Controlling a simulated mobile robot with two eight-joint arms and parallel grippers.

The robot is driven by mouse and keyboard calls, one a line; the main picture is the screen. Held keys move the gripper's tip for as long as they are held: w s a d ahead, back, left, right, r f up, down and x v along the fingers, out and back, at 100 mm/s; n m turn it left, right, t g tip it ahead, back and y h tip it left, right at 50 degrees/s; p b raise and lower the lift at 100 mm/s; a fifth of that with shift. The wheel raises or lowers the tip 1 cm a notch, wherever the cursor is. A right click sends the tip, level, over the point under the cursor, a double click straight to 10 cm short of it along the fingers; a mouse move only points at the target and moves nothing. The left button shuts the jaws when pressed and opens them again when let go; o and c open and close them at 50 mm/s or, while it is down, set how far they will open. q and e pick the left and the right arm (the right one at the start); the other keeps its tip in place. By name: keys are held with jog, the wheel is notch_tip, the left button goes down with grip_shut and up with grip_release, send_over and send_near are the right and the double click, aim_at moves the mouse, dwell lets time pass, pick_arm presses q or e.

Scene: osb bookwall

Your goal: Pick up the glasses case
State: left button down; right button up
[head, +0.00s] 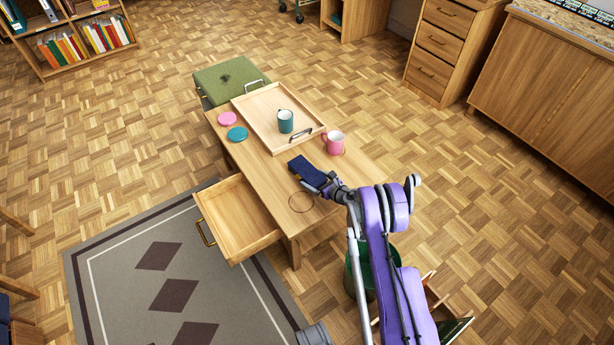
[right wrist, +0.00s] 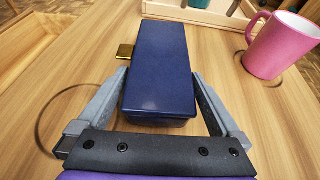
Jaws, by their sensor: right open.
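The glasses case (right wrist: 160,65) is a long dark blue box lying on the wooden table, seen from above in the right wrist view. In the head view the case (head: 305,170) lies on the table just in front of my right gripper (head: 324,184). My right gripper (right wrist: 160,76) is open, with one finger on each side of the case's near end. I cannot tell whether the fingers touch it. My left gripper is not in view.
A pink mug (head: 333,142) stands right of the case. Behind it is a wooden tray (head: 262,113) holding a teal mug (head: 286,121). Pink (head: 227,118) and teal (head: 237,134) coasters lie to the left. The table's drawer (head: 238,219) is open.

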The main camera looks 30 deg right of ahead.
jog(key=shift+c, duration=0.3)
jog(key=c, duration=1.4)
jog(key=shift+r, duration=0.15)
